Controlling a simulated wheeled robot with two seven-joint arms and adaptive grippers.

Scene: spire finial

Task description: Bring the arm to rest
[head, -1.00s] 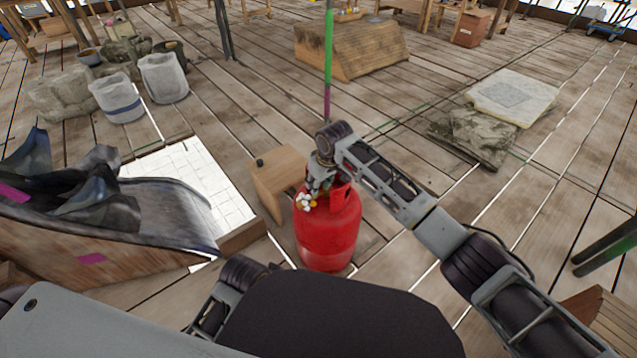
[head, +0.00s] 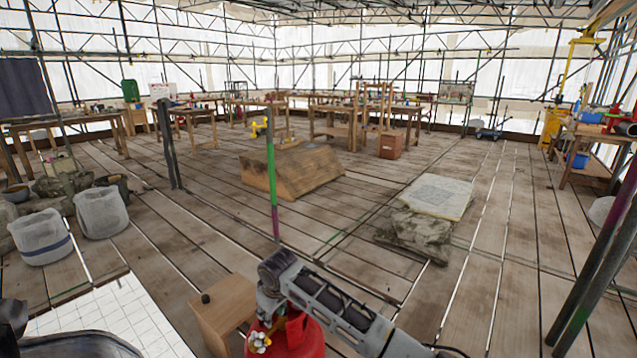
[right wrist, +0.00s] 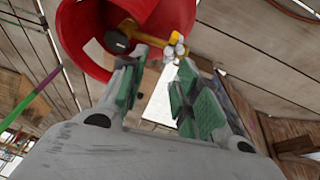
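My right arm (head: 335,305) reaches in from the lower right in the head view, with its wrist over a red gas cylinder (head: 300,338). The cylinder is cut off by the bottom edge. A pale and yellow valve fitting (head: 260,342) shows at its top. In the right wrist view my right gripper (right wrist: 160,78) has its two green-padded fingers apart with nothing between them. The red cylinder (right wrist: 80,40) and the valve fitting (right wrist: 172,46) lie just beyond the fingertips. I cannot tell whether a finger touches the cylinder. My left gripper is not in view.
A wooden box (head: 222,312) stands left of the cylinder. A green and purple pole (head: 272,185) rises behind it. Buckets (head: 102,212) stand at left. Plank floor between is mostly clear.

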